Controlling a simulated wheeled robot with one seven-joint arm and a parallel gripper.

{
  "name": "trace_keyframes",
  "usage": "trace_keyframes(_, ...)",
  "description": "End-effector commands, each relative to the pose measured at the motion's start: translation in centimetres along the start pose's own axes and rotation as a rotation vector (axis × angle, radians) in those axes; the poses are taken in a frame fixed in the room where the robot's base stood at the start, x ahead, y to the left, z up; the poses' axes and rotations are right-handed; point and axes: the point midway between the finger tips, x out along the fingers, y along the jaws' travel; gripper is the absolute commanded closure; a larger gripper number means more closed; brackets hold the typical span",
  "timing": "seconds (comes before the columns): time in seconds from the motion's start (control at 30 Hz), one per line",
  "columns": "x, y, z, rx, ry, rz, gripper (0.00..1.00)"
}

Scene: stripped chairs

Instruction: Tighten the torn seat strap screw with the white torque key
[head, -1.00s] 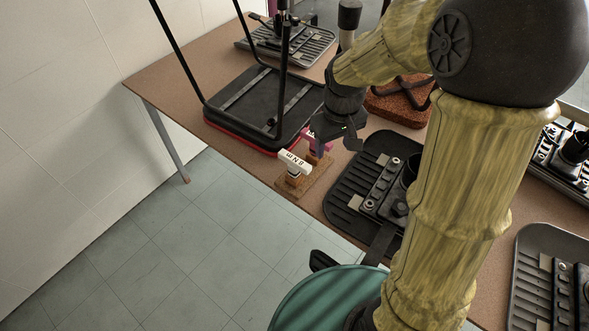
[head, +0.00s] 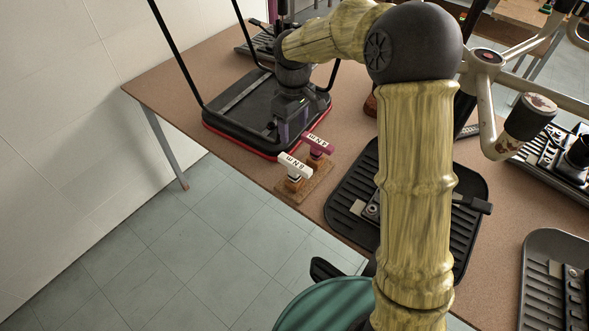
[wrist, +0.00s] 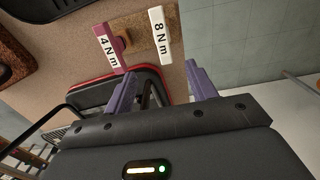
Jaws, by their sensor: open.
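The white torque key (head: 295,165), marked 8 N m, stands in a small wooden stand (head: 290,192) near the table's front edge. A magenta key (head: 318,144), marked 4 N m, stands beside it. In the wrist view the white key (wrist: 160,34) and magenta key (wrist: 109,48) lie beyond the fingertips. My gripper (head: 291,126) is open and empty over the near right part of the upturned chair's seat (head: 226,128), behind the keys; its purple fingers (wrist: 160,82) are spread. A grey strap (head: 244,92) crosses the seat's underside. I cannot make out the torn strap or screw.
The chair's thin black legs (head: 180,55) rise above the seat.

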Motion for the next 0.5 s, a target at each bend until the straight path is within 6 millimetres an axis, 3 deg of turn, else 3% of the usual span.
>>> trace_keyframes(0.5, 9.1, -0.1, 0.1, 0.000, -0.003, -0.003, 0.44)
